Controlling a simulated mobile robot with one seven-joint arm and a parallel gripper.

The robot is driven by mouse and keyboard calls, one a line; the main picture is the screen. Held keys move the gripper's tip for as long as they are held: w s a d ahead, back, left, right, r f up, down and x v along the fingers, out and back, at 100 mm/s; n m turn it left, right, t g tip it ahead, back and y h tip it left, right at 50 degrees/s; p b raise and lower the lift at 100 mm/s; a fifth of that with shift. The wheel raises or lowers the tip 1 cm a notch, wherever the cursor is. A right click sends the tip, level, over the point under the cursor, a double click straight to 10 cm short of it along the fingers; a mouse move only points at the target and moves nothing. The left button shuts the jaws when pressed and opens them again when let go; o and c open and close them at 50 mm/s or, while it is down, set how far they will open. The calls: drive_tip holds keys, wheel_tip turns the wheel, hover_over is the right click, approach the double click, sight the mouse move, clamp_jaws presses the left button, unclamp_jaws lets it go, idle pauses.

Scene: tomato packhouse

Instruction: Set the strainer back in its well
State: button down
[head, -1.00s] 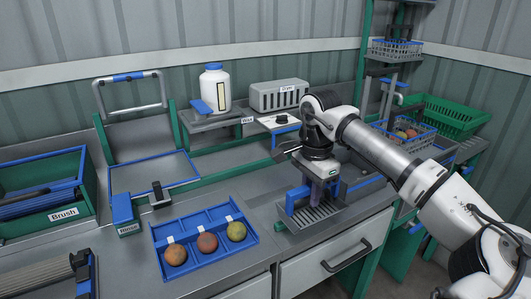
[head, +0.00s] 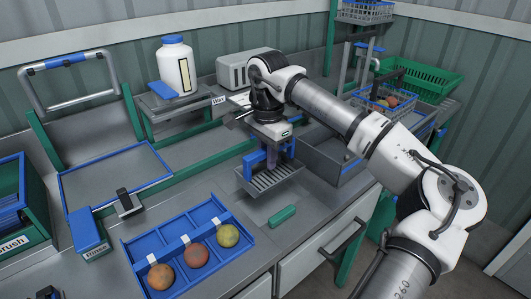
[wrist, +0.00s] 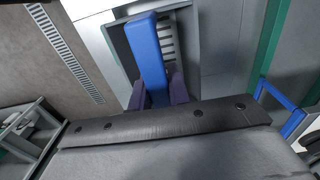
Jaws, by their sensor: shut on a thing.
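The strainer (head: 268,187) is a grey slotted tray with a blue handle. My gripper (head: 272,155) is shut on the blue handle from above, near the middle of the counter. The wrist view shows the blue handle bar (wrist: 148,55) between the two dark fingers (wrist: 158,92), with the slotted grey tray (wrist: 170,42) under it. The strainer looks roughly level. Whether it touches the counter is hard to tell. A grey open basin (head: 318,172) lies just right of the strainer, partly behind my arm. I cannot make out for certain which opening is the well.
A green bar (head: 282,215) lies on the counter in front of the strainer. A blue tray (head: 150,249) with three tomatoes is at front left. A white jar (head: 176,66) and a grey box (head: 240,68) stand behind. Baskets and a green crate (head: 428,82) are at back right.

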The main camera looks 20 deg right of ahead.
sight(267, 178)
drive_tip(key=shift+f+b, duration=2.95)
drive_tip(key=shift+f, duration=1.65)
drive_tip(key=shift+f+b, duration=0.4)
drive_tip(key=shift+f, duration=0.15)
drive_tip(key=c, duration=1.3)
unclamp_jaws()
drive_tip(key=shift+c, duration=1.3)
drive_tip(key=shift+r+p, duration=3.15)
drive_tip(key=shift+r, duration=1.6)
drive_tip(key=shift+f, duration=0.1)
